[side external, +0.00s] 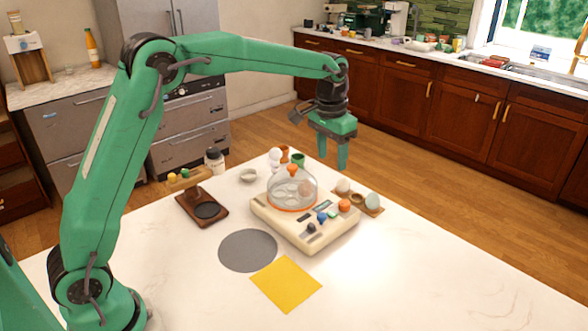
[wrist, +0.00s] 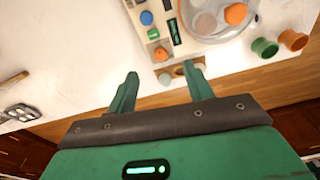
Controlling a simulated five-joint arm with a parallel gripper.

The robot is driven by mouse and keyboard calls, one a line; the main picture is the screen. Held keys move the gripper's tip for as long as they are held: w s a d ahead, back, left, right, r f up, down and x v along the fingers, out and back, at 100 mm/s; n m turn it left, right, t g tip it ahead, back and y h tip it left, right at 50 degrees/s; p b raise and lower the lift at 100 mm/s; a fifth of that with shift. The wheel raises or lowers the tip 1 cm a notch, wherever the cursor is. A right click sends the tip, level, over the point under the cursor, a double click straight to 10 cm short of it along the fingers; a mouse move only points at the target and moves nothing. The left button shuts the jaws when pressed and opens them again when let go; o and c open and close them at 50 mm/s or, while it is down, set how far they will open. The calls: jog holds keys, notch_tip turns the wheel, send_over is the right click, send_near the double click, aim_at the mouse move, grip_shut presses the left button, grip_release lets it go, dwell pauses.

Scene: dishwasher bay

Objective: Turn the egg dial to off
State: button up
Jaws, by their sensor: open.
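A cream egg cooker (side external: 277,219) stands on the white table under a clear dome (side external: 291,187). Its front panel carries a black knob (side external: 311,228), a blue knob (side external: 322,217), a green knob (side external: 333,214) and an orange knob (side external: 344,205). I cannot tell which is the egg dial, and its markings are too small to read. My gripper (side external: 334,167) is open and empty, pointing down above and behind the cooker's right end. In the wrist view, the blue (wrist: 147,18), green (wrist: 153,34) and orange (wrist: 161,53) knobs lie beyond my open fingers (wrist: 161,75).
A pale egg (side external: 372,202) sits right of the cooker. Green and orange cups (wrist: 264,47) stand behind it. A dark stand (side external: 203,207), grey disc (side external: 248,250) and yellow square (side external: 286,283) lie to the left and front. The table's front right is clear.

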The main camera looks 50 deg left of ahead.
jog(key=s+a+r+t, duration=0.1)
jog(key=s+r, duration=0.3)
jog(key=s, duration=0.3)
jog(key=s+a+r+t, duration=0.1)
jog(key=s+r, duration=0.3)
jog(key=s, duration=0.4)
jog(key=shift+s+n, duration=0.3)
jog(key=shift+s, duration=0.1)
dwell(0.5)
jog(key=s+a+f+t, duration=0.1)
jog(key=s+f, duration=0.3)
jog(key=s, duration=1.2)
jog(key=shift+a+n+t, duration=0.15)
jog(key=shift+n+t, duration=0.15)
jog(key=shift+t, duration=0.5)
